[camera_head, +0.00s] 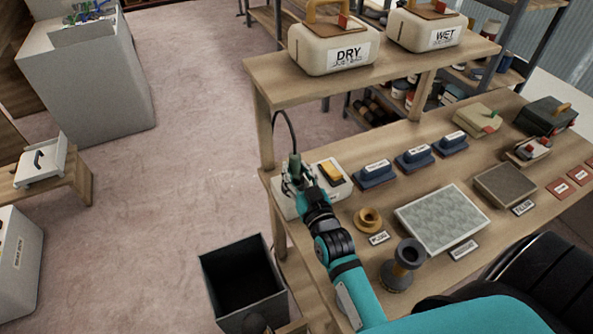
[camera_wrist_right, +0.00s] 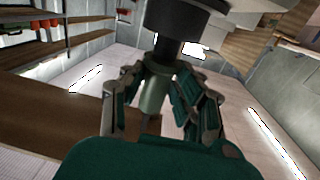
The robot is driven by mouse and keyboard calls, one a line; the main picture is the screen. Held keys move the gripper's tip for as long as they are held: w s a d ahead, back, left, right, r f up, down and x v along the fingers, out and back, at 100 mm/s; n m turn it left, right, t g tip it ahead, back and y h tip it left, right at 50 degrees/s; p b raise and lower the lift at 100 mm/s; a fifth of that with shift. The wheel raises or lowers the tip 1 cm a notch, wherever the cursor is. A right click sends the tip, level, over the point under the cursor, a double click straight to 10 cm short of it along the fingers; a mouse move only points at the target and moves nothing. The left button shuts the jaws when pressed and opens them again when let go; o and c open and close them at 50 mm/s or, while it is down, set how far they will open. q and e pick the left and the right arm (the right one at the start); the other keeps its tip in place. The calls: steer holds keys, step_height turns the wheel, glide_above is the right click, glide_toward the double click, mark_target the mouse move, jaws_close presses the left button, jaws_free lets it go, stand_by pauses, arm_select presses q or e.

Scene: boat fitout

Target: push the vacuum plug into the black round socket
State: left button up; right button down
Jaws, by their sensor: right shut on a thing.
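The vacuum plug is a grey-green cylinder (camera_head: 294,163) with a black cable arching up from it in the head view. It stands roughly upright over the white box (camera_head: 290,207) at the bench's left end. My right gripper (camera_head: 297,182) is shut on the plug. In the wrist view, the plug (camera_wrist_right: 156,86) sits between the fingers of my right gripper (camera_wrist_right: 160,95). Its narrower black end meets a wide black round part (camera_wrist_right: 185,15), which looks like the socket. How deep it sits cannot be told. In the head view the gripper hides the socket. My left gripper is out of view.
A yellow switch (camera_head: 331,172) is on the box beside the gripper. Blue blocks (camera_head: 376,173), a brass ring (camera_head: 368,219), a dark grey spool (camera_head: 403,264) and a pale textured panel (camera_head: 442,217) lie nearby. A shelf with tanks (camera_head: 333,45) stands behind. A black bin (camera_head: 243,280) is below.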

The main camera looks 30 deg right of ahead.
mark_target(295, 180)
steer(key=shift+f+b, duration=0.65)
steer(key=shift+f, duration=0.45)
steer(key=shift+s+f, duration=0.1)
steer(key=shift+f, duration=0.4)
steer(key=c, duration=0.9)
jaws_free()
steer(key=shift+a, duration=0.1)
steer(key=shift+d+r, duration=0.15)
steer(key=shift+d, duration=0.05)
